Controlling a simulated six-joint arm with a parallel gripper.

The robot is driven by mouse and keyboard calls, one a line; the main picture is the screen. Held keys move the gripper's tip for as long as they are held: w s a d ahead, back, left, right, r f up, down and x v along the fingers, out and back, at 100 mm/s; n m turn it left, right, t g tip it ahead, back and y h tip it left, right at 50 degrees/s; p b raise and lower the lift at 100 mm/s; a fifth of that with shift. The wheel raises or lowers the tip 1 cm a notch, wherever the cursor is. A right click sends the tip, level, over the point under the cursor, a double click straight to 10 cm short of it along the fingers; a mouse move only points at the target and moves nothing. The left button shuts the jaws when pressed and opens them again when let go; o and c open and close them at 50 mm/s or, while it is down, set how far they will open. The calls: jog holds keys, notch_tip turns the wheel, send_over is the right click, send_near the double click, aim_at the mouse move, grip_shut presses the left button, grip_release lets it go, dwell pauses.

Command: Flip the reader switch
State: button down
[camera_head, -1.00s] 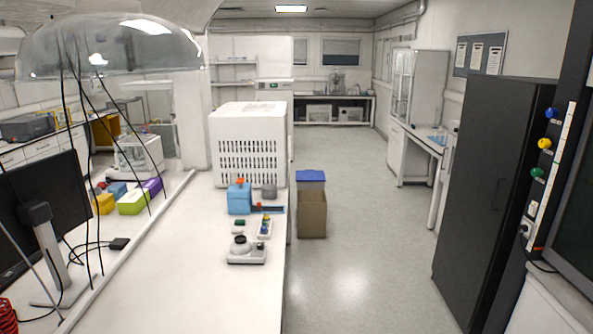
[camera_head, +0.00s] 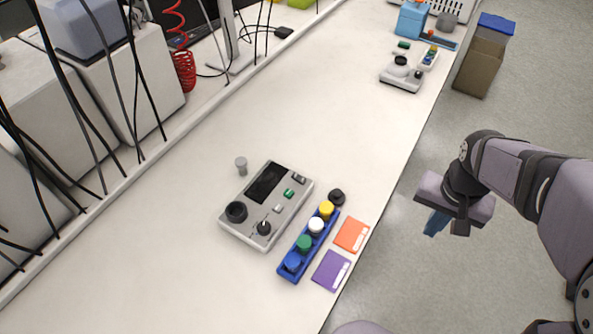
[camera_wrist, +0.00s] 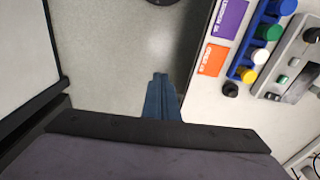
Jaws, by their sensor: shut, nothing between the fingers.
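The reader (camera_head: 290,210), a grey box with a dark screen, lies on the white bench in the head view. Its face has a black round knob (camera_head: 236,211), a small lever-like control (camera_head: 264,227), green and pale buttons, and a dark switch-like part (camera_head: 299,178) at its far corner. I cannot tell which is the reader switch. Part of the reader shows at the right edge of the wrist view (camera_wrist: 288,65). My gripper (camera_head: 434,225) is shut and empty, over the floor beyond the bench's right edge, apart from the reader. Its blue fingers show in the wrist view (camera_wrist: 160,78).
A blue rack (camera_head: 285,268) of coloured-capped vials stands right of the reader, with an orange card (camera_head: 352,235) and a purple card (camera_head: 331,270) beside it. A black cap (camera_head: 337,196) and a small grey cylinder (camera_head: 241,165) stand close by. Bench left of the reader is clear.

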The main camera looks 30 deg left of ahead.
jog(key=w+a+t+b, duration=0.1)
jog(key=w+a, duration=0.2)
jog(key=a, duration=0.6)
jog(key=w+a+b, duration=0.1)
jog(key=w+a, duration=0.2)
jog(key=a, duration=0.7)
jog(key=s+a+b, duration=0.1)
jog(key=s+a, duration=0.1)
jog(key=a, duration=0.6)
jog(key=s+a+r+t+y+b, duration=0.1)
jog(key=s+a, duration=0.1)
jog(key=a, duration=0.6)
jog(key=shift+a, duration=0.35)
jog(key=p, duration=0.5)
send_over(296, 176)
jog(key=s, duration=0.1)
jog(key=f, duration=1.2)
jog(key=shift+d, duration=0.3)
jog(key=shift+a+f, duration=0.2)
jog(key=shift+f, duration=0.55)
